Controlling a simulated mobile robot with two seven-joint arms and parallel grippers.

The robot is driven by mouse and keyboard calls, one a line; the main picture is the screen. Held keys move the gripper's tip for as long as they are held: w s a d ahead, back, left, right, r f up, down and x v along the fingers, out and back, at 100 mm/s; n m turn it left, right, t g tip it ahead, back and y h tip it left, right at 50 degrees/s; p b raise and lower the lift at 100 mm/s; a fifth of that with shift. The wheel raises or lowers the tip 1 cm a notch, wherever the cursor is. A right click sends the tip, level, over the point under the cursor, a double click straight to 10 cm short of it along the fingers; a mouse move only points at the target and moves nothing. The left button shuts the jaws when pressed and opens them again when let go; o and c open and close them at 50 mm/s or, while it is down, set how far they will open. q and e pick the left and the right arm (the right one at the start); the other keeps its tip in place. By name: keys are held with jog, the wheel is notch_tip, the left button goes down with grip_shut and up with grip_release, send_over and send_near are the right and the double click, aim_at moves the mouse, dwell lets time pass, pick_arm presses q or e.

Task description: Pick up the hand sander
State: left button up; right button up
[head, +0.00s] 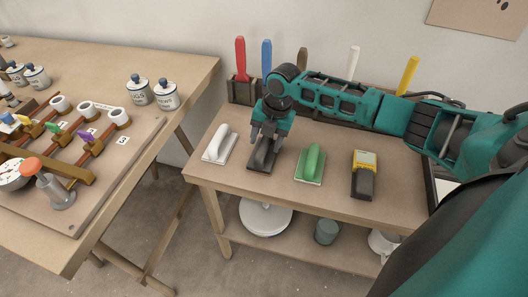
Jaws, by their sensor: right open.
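Three similar flat-based tools with handles stand in a row on the small wooden table (335,203): a white one (221,143), a dark grey one (263,157) and a green one (312,163). I take the dark one, under my gripper, to be the hand sander, but I cannot be sure. My right gripper (267,138) is open and points down over the dark tool, with its fingers close to the handle. The gripper hides part of the tool, and I cannot tell whether they touch. My left gripper is out of view.
A yellow and black device (363,175) stands right of the green tool. Behind are upright tools with red (240,60), blue (266,57), white (353,62) and yellow (407,76) handles.

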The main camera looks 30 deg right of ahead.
aim_at(266, 140)
jog(key=shift+c, duration=0.2)
grip_shut()
dwell(0.3)
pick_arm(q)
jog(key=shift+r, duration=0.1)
pick_arm(e)
jog(key=shift+r, duration=0.15)
pick_arm(q)
jog(key=p, duration=0.1)
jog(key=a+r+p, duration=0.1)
jog(key=p, duration=0.1)
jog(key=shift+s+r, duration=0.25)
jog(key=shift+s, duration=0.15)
pick_arm(e)
notch_tip(266, 140, up, 20)
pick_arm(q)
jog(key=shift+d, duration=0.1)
